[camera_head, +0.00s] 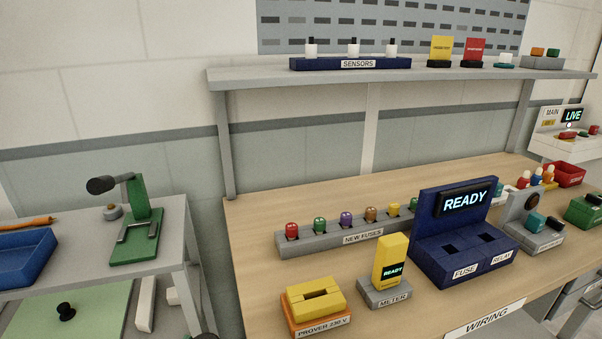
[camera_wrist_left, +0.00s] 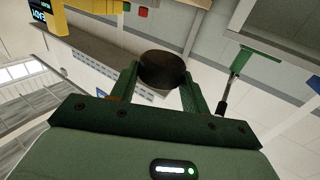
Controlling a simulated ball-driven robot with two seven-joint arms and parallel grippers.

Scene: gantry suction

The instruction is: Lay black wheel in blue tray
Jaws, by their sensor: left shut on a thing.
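A black wheel (camera_wrist_left: 163,68), round and dark, sits between the two green fingers of my left gripper (camera_wrist_left: 161,82) in the left wrist view. The gripper is shut on it. The gripper does not clearly show in the head view. The blue tray (camera_head: 50,237) stands on the grey side shelf at the far left of the head view. It is cut by the frame edge, and the part of its floor that shows is bare. My right gripper is in neither view.
A green stand with a black-ended arm (camera_head: 138,232) and an orange screwdriver (camera_head: 32,221) lie near the tray. A black knob (camera_head: 66,311) is on the green surface below. The wooden bench (camera_head: 255,265) holds fuses, a yellow meter (camera_head: 391,262) and a blue READY station (camera_head: 440,262).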

